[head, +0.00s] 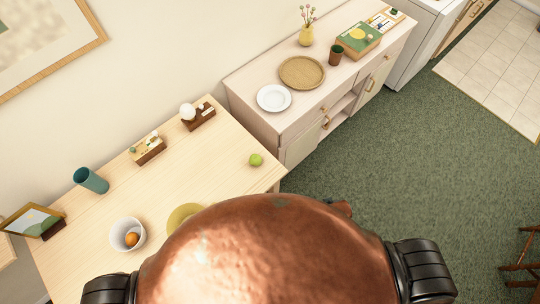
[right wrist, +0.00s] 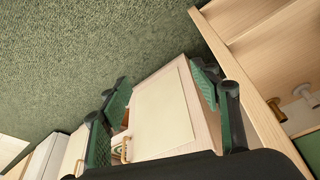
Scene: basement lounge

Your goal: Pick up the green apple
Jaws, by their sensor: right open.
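The green apple (head: 256,160) sits on the light wooden table (head: 215,140) in the head view, near the table's right end, with bare wood around it. My right gripper (right wrist: 162,95) shows only in the right wrist view. Its green-padded fingers are apart with nothing between them, and a pale cabinet front lies beyond them. The apple is not visible in the right wrist view, so I cannot tell its exact distance from the gripper. My left gripper is in neither view.
The table also holds a white bowl (head: 128,234) with an orange fruit, a yellow-green plate (head: 184,216), a teal cup (head: 91,180) and a picture frame (head: 33,219). A sideboard (head: 283,125) with a white plate (head: 274,98) stands beyond the table.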

